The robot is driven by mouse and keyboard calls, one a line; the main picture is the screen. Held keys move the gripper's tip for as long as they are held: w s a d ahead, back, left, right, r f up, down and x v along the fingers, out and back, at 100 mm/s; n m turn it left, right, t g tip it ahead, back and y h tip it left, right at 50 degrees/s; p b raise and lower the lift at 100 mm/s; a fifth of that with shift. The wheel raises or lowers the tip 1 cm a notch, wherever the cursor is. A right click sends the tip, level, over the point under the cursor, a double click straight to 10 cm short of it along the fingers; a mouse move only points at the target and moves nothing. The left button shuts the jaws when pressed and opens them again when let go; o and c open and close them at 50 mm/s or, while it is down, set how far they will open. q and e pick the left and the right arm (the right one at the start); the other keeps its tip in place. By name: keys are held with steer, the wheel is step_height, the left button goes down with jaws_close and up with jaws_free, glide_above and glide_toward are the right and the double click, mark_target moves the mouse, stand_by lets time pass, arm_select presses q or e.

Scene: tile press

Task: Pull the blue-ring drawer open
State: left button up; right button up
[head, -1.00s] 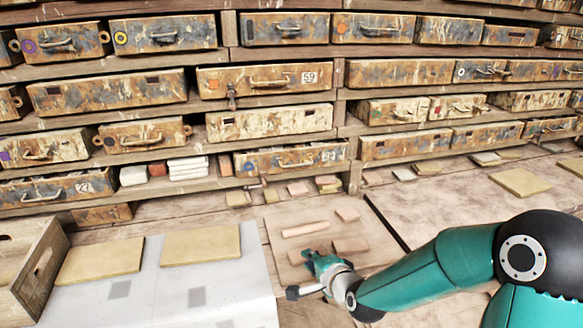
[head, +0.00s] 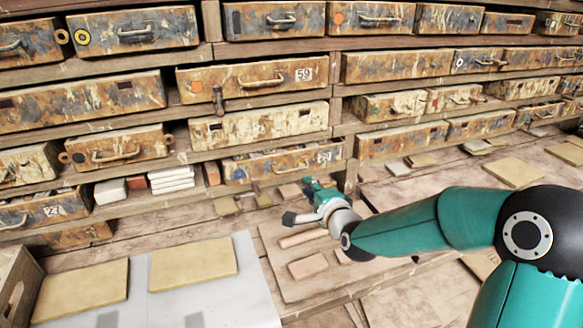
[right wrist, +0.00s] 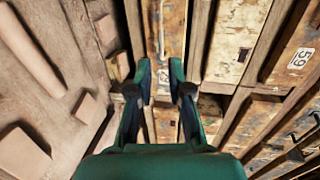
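A low, weathered drawer (head: 262,167) with a small blue mark at its left end sits in the bottom row in the head view. I cannot make out whether the mark is a ring. The drawer has a pale bar handle and looks shut or nearly so. My right gripper (head: 301,202) is in front of and below it, apart from it. In the right wrist view my right gripper (right wrist: 161,88) is open and empty, with a pale handle (right wrist: 162,30) on a drawer face (right wrist: 173,35) ahead between its fingers. My left gripper is not in view.
A board (head: 282,268) with several wooden pieces lies below my right gripper. White blocks (head: 172,178) stand on the shelf to the left. Tan tiles (head: 195,265) lie on a pale sheet at the front left. Other drawers (head: 258,123) are above.

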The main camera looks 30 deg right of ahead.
mark_target(293, 171)
steer(key=p+x, duration=0.3)
steer(key=x, duration=0.9)
steer(key=shift+w+f+p, duration=0.1)
steer(key=shift+p, duration=0.25)
steer(key=shift+c, duration=0.4)
jaws_close()
steer(key=shift+a+f, duration=0.1)
